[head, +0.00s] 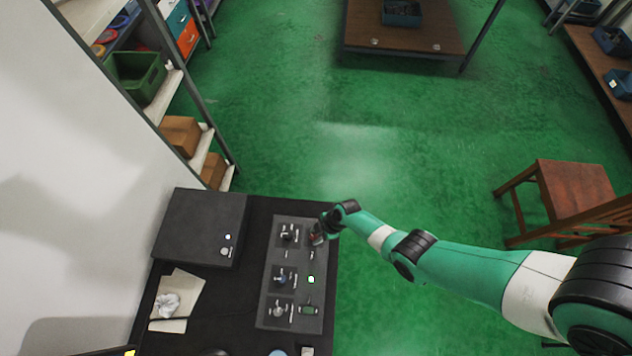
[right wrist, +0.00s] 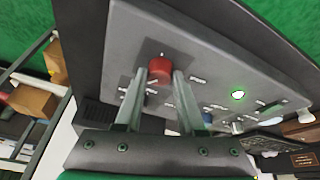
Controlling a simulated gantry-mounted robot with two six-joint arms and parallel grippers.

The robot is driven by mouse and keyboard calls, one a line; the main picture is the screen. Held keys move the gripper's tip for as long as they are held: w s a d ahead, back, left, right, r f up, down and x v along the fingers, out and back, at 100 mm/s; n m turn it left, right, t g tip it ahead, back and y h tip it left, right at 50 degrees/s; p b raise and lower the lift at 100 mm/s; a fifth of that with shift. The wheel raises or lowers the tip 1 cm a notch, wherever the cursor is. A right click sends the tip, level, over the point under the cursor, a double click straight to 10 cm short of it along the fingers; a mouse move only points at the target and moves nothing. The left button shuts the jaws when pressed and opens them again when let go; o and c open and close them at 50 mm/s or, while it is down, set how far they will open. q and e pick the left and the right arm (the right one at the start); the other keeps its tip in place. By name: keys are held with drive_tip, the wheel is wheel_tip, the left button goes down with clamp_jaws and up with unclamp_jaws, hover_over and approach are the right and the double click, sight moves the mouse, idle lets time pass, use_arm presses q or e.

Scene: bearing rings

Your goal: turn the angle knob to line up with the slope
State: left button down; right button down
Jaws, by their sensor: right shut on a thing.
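A grey control panel (head: 295,262) lies on the black table and carries several knobs. A red knob (right wrist: 160,69) sits near one end of the panel; in the head view it is mostly covered by my right gripper (head: 317,236). In the right wrist view, the two fingers of my right gripper (right wrist: 161,76) stand on either side of the red knob and are shut on it. The labels around the knob are too small to read, so I cannot tell its setting or whether it is the angle knob. I cannot make out the slope. My left gripper is not in view.
The panel has a blue knob (head: 281,279), a lit green lamp (head: 311,279) and a green switch (head: 309,310). A wooden chair (head: 572,192) stands at right on open green floor.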

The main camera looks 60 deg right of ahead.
drive_tip(key=m+h, duration=0.1)
drive_tip(key=m, duration=0.1)
drive_tip(key=m+t+p, duration=0.1)
drive_tip(key=m, duration=0.2)
drive_tip(key=shift+s+a+h, duration=0.1)
drive_tip(key=shift+a+h, duration=0.1)
drive_tip(key=shift+h, duration=0.2)
drive_tip(key=shift+a+m+h+p, duration=0.1)
drive_tip(key=shift+m+h+p, duration=0.45)
drive_tip(key=shift+m, duration=1.35)
drive_tip(key=shift+h, duration=0.25)
drive_tip(key=c, duration=0.5)
unclamp_jaws()
